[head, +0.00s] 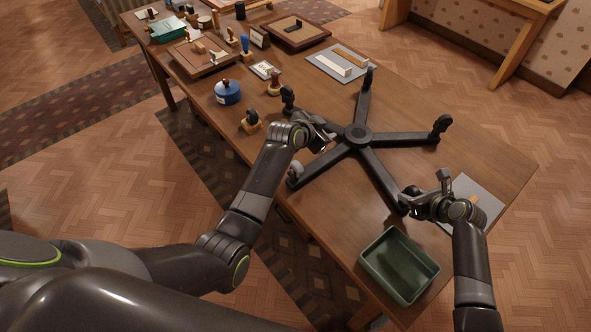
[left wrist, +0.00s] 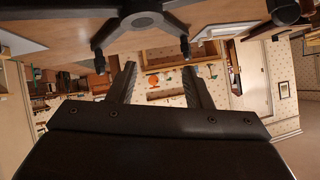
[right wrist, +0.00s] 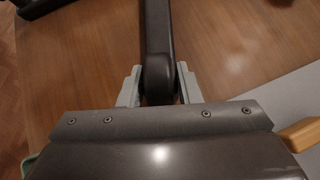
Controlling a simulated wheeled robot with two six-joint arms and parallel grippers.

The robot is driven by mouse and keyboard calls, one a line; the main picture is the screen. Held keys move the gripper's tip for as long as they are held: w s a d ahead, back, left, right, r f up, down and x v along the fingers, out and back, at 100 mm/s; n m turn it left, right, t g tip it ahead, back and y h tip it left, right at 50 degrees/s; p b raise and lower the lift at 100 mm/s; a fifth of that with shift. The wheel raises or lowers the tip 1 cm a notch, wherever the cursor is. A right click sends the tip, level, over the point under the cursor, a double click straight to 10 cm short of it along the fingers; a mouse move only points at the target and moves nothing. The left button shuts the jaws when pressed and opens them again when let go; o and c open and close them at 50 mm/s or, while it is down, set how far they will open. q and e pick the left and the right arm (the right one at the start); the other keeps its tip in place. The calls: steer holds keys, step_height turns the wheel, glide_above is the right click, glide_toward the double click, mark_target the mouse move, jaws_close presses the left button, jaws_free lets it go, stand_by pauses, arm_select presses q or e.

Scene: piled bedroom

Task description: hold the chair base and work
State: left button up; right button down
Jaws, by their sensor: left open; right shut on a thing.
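The black five-legged chair base (head: 358,135) lies on the wooden table, its legs spread around a round hub. Casters show at several leg ends; the lower-left one (head: 295,172) looks greyer than the others. My right gripper (head: 408,200) is shut on the end of the lower-right leg. The right wrist view shows that leg (right wrist: 157,40) between the pale fingers. My left gripper (head: 325,136) is open beside the hub, near the left legs. In the left wrist view its fingers (left wrist: 160,82) are apart with nothing between them, and the chair base (left wrist: 145,20) shows beyond them.
A green tray (head: 434,268) stands at the near table edge. A grey mat (head: 485,190) lies partly behind my right gripper. Another mat (head: 318,61) holds a white block. A blue pot (head: 228,93), stamps and wooden trays (head: 300,30) crowd the far left. The right table edge is clear.

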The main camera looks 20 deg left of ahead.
arm_select(q)
steer(key=m, duration=0.2)
steer(key=m+g+y, duration=0.5)
steer(key=m+g, duration=0.4)
steer(key=m, duration=0.5)
glide_above(297, 164)
steer(key=w, duration=0.1)
steer(key=f, duration=0.2)
steer(key=shift+s+d+f+m+g, duration=0.15)
steer(key=shift+s+m+g, duration=0.25)
steer(key=shift+s+m, duration=0.25)
steer(key=shift+n, duration=0.35)
